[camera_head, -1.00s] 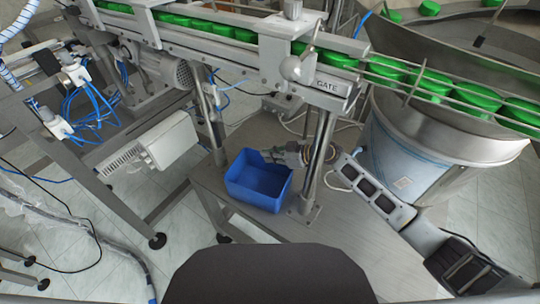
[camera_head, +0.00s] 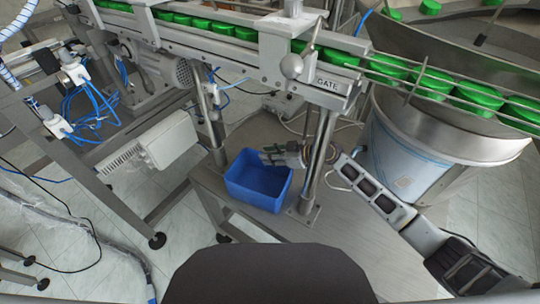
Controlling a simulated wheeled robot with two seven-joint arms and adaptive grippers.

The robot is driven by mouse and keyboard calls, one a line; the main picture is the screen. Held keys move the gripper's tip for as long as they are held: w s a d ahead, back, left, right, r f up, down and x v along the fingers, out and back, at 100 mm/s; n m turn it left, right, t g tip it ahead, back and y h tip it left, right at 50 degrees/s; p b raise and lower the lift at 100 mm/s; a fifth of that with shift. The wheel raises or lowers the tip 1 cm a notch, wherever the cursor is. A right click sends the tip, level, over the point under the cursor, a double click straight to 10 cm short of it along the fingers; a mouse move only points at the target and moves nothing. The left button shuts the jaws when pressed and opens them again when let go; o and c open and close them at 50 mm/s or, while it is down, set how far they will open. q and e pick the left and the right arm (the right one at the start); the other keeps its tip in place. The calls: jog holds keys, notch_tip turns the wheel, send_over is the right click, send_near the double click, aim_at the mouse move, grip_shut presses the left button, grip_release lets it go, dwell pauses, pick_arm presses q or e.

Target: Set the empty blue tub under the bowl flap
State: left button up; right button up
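The blue tub (camera_head: 254,193) stands upright on the grey low table under the conveyor, between two metal posts. Its visible inside is empty. My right gripper (camera_head: 266,155) is at the tub's far right rim, its fingers pointing left over the back of the tub. Its arm reaches in from the right, passing behind the near post. The fingers are small and partly merge with the rim, so I cannot tell whether they are open or touching it. The steel feeder bowl (camera_head: 428,135) is at the right. I cannot clearly make out its flap. My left gripper is out of view.
The metal post (camera_head: 317,165) stands close beside my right forearm. The low table (camera_head: 355,262) has bare room in front and to the right.

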jog(key=shift+p, duration=0.3)
jog(key=shift+v, duration=0.8)
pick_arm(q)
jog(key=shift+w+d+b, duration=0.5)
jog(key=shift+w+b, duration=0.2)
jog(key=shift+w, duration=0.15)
pick_arm(e)
jog(key=v, duration=1.2)
jog(key=shift+w+d, duration=0.15)
